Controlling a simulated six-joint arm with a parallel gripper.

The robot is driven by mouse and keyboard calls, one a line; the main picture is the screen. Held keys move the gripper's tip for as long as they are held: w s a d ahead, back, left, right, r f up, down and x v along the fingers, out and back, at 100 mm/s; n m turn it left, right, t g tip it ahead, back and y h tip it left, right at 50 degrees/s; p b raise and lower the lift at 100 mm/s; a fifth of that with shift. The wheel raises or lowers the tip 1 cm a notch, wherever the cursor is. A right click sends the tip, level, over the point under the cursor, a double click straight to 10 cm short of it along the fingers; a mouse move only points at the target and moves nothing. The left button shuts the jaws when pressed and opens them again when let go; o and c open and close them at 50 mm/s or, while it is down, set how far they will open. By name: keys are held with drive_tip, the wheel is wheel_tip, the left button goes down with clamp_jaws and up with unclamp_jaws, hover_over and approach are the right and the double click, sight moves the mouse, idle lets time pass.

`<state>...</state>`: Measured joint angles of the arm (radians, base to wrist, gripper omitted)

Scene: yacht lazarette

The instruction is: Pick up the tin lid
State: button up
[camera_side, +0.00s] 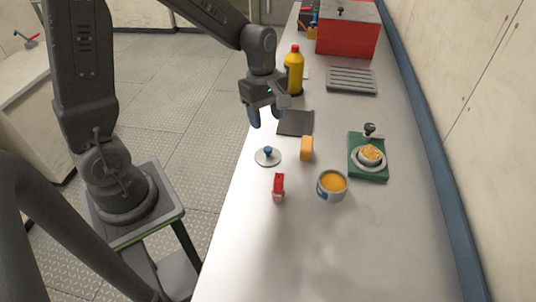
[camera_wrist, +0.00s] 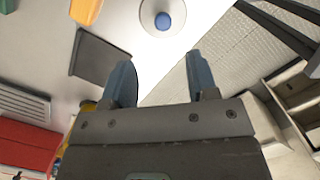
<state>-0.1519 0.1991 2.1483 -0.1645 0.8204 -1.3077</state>
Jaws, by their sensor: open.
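The tin lid (camera_side: 268,157) is a pale round disc with a blue knob on top. It lies flat on the white bench near its left edge. The lid also shows at the top of the wrist view (camera_wrist: 163,15), partly cut off by the frame. My gripper (camera_side: 265,116) is above the bench, behind the lid in the side view and apart from it. Its two blue-grey fingers (camera_wrist: 160,80) are spread, with nothing between them. An open tin (camera_side: 332,186) with orange contents stands to the right of the lid.
An orange block (camera_side: 306,148) and a red object (camera_side: 278,187) stand close to the lid. A dark flat pad (camera_side: 295,122) and a yellow bottle (camera_side: 293,70) are near my gripper. A green board (camera_side: 369,172) holds a small dish. The front of the bench is clear.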

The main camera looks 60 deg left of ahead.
hover_over(268, 148)
drive_tip(key=a, duration=0.1)
drive_tip(key=f, duration=0.4)
drive_tip(key=shift+w+f, duration=0.25)
drive_tip(key=shift+s+d+f, duration=0.1)
drive_tip(key=shift+d+f, duration=0.05)
drive_tip(key=shift+f, duration=0.7)
drive_tip(key=shift+s+d+f, duration=0.1)
drive_tip(key=shift+d+f, duration=0.1)
drive_tip(key=shift+f, duration=0.7)
drive_tip(key=shift+d+f, duration=0.15)
drive_tip(key=shift+f, duration=0.7)
drive_tip(key=shift+c, duration=0.3)
drive_tip(key=c, duration=0.9)
